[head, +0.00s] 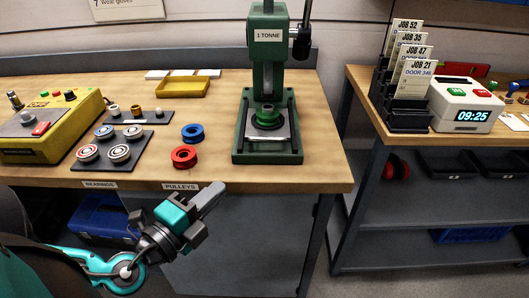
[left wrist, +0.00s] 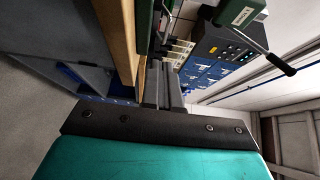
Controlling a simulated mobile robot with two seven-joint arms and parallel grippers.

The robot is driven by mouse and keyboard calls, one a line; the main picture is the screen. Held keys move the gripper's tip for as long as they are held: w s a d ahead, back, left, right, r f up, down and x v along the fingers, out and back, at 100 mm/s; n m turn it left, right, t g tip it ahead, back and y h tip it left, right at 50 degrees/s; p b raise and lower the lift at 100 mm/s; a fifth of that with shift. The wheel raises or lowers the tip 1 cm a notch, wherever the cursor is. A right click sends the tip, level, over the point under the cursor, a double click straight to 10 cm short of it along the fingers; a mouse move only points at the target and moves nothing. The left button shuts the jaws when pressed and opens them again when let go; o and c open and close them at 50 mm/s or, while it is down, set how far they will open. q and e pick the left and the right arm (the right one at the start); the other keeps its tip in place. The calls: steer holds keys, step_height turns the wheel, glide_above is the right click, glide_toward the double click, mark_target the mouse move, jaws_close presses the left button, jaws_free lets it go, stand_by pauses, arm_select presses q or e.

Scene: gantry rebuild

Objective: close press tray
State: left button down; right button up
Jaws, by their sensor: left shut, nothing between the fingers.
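The green press (head: 268,60), marked 1 TONNE, stands on the workbench near its right end. Its tray (head: 283,133) looks like a pale metal plate low in the dark green base, with a green round part (head: 267,119) above it. I cannot tell how far the tray sticks out. My left gripper (head: 216,192) is in front of the bench edge, lower left of the press and apart from it. Its fingers are shut and empty. In the left wrist view the shut fingers (left wrist: 161,85) point toward the bench edge, and part of the press (left wrist: 240,12) shows at the top. My right gripper is not seen.
Red (head: 184,156) and blue (head: 192,133) pulleys lie left of the press. A board of bearings (head: 112,150) and a yellow control box (head: 48,130) are farther left. The press lever (head: 302,38) sticks up on the right. A gap separates the second bench (head: 360,85).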

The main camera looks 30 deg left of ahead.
mark_target(248, 147)
arm_select(q)
steer(key=shift+m+h, duration=0.3)
steer(key=w, duration=0.8)
steer(key=w+r+p, duration=0.1)
steer(key=w, duration=0.3)
steer(key=shift+a, duration=0.15)
steer(key=shift+w+a, duration=0.45)
steer(key=shift+w, duration=0.05)
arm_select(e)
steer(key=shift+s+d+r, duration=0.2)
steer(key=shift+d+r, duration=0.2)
